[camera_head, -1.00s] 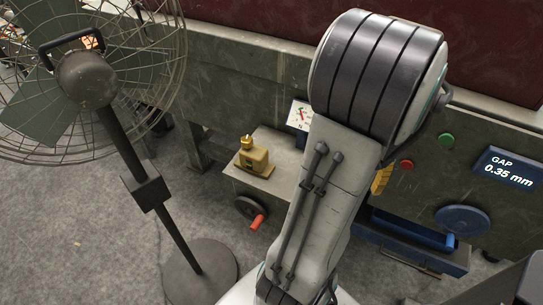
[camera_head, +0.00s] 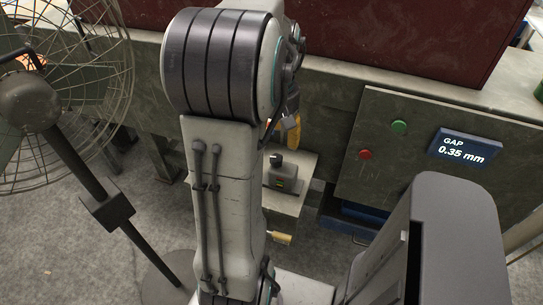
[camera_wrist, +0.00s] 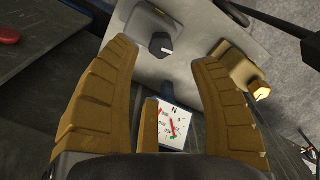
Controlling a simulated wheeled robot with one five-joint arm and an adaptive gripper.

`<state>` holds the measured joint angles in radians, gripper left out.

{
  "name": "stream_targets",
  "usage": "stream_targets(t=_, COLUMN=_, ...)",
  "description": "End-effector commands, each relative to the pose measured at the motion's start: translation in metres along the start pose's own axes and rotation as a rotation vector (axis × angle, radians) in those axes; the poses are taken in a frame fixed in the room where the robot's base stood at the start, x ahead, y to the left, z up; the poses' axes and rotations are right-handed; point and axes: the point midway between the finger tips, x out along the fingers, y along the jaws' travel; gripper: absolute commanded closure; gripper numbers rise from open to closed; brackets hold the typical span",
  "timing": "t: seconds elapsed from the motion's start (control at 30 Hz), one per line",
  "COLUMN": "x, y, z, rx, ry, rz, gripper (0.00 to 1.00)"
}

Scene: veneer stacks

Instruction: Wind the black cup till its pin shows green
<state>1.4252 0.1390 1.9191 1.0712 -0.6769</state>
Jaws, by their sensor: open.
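The black cup (camera_head: 277,159) stands on a small dark block on a grey stand right of my arm in the head view. The block's face has a small green and orange patch (camera_head: 281,183); I cannot make out a pin. In the wrist view the black cup (camera_wrist: 161,45) has a white mark and sits beyond and between my fingertips.
A white dial (camera_wrist: 174,126) lies below. A wire fan (camera_head: 62,115) stands at left. A panel holds green (camera_head: 399,127) and red (camera_head: 365,154) buttons and a gap display (camera_head: 464,147).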

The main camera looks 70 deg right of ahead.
Motion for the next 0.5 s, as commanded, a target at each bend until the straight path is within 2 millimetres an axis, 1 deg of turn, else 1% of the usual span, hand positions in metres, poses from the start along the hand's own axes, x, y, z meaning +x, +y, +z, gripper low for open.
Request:
stream_targets(t=0.27, x=0.001, y=-0.002, z=0.003, rx=-0.121, ry=-0.01, rz=-0.009, gripper=0.43)
stream_targets(t=0.37, x=0.007, y=-0.002, z=0.003, rx=-0.142, ry=-0.011, rz=-0.01, gripper=0.43)
stream_targets(t=0.5, x=0.023, y=-0.003, z=0.003, rx=-0.147, ry=-0.013, rz=-0.012, gripper=0.43)
